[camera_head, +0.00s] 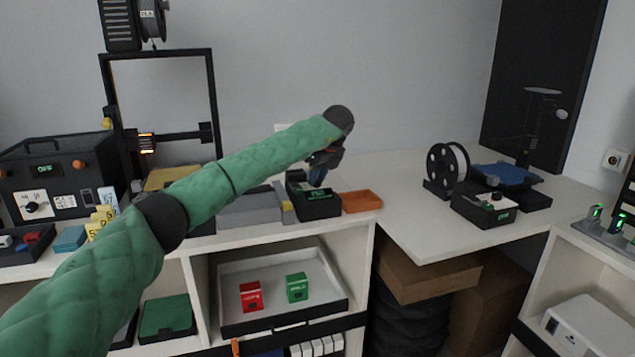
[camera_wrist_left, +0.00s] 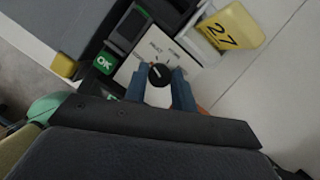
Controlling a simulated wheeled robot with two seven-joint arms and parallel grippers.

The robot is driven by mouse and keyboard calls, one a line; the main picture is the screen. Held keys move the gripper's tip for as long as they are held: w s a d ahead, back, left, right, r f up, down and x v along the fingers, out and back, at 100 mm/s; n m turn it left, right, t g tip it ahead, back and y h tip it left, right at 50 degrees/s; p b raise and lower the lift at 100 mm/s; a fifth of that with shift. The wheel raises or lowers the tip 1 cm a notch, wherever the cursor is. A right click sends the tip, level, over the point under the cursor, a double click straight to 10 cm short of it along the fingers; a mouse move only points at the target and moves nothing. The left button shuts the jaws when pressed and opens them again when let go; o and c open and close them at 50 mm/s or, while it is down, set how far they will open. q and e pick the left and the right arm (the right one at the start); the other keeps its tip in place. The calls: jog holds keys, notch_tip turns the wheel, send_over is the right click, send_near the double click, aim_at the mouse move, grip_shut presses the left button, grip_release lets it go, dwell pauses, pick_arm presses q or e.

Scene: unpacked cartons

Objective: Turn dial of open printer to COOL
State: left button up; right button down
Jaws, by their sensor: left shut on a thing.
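My left gripper (camera_head: 319,182) points down over a small black control box (camera_head: 318,209) near the front of the shelf top. In the left wrist view, the blue fingers of my left gripper (camera_wrist_left: 161,82) are shut on a round black dial (camera_wrist_left: 159,74), one on each side. The dial sits on a white panel (camera_wrist_left: 142,55) with small printed labels that are too blurred to read surely. A pale mark on the dial points toward the panel's upper left. A green OK display (camera_wrist_left: 104,64) is beside the panel. An open-frame printer (camera_head: 213,100) stands farther left. My right gripper is out of view.
An orange tray (camera_head: 361,201) is right beside the box, and a yellow 27 tag (camera_wrist_left: 236,25) is close to the dial. Another printer (camera_head: 507,177) and its control box (camera_head: 484,210) stand on the right table. A larger control box (camera_head: 60,180) is far left.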

pick_arm(q)
jog(key=shift+w+r+n+g+y+b, duration=0.1)
jog(key=shift+n+g+y+b, duration=0.35)
jog(key=shift+n, duration=1.25)
jog(key=o, duration=1)
jog(key=shift+d, duration=0.1)
jog(key=v, duration=0.7)
jog(key=shift+d+r+b, duration=0.1)
jog(key=shift+r+b, duration=0.2)
jog(key=shift+b, duration=0.05)
